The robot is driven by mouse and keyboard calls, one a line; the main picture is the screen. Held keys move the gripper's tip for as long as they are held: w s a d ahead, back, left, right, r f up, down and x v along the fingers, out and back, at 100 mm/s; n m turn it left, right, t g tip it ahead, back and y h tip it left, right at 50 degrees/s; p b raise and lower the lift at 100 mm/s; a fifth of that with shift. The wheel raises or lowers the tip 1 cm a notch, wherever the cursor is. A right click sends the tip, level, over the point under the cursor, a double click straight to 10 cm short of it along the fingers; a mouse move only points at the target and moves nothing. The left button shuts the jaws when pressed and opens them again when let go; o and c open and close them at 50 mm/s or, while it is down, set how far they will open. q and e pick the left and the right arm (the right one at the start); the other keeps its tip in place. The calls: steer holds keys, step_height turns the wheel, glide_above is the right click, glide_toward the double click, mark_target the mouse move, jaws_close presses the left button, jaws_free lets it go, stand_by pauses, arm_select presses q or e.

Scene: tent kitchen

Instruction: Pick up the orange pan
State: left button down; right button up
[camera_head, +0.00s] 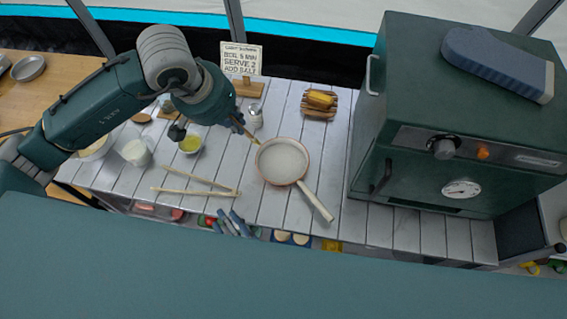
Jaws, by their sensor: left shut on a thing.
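The orange pan (283,160) has a copper-orange rim, a pale inside and a light handle (316,202) that points to the lower right. It is over the middle of the slatted metal table, and I cannot tell whether it rests there or is slightly raised. My left gripper (254,138) reaches in from the upper left and is shut on the pan's upper-left rim. The fingertips are small in the view, and the gripper body hides part of them. My right gripper is not in view.
Wooden tongs (196,192) lie left of the pan. A bowl of yellow liquid (190,144), a white cup (136,152) and a metal shaker (253,118) stand near my left arm. Corn on a wooden rack (319,101) is behind the pan. A green oven (455,130) blocks the right.

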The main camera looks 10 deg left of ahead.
steer(key=w+d+r+m+t+h, duration=0.2)
steer(key=w+d+r+t+h, duration=0.25)
steer(key=r, duration=0.25)
steer(key=d+m+h, duration=0.2)
steer(key=d+h, duration=0.5)
steer(key=d, duration=0.2)
steer(key=n+g+h, duration=0.2)
steer(key=g+h, duration=0.1)
steer(key=g, duration=0.2)
glide_toward(317, 202)
steer(key=x, duration=0.3)
steer(key=shift+w+d+f, duration=0.2)
steer(key=shift+w+d, duration=0.05)
steer(key=shift+d, duration=0.15)
steer(key=x, duration=0.5)
steer(key=shift+w+a+f, duration=0.2)
steer(key=shift+w+a, duration=0.1)
steer(key=shift+a, duration=0.05)
steer(key=shift+s, duration=0.1)
steer(key=c, duration=0.8)
steer(key=shift+r, duration=0.15)
jaws_close()
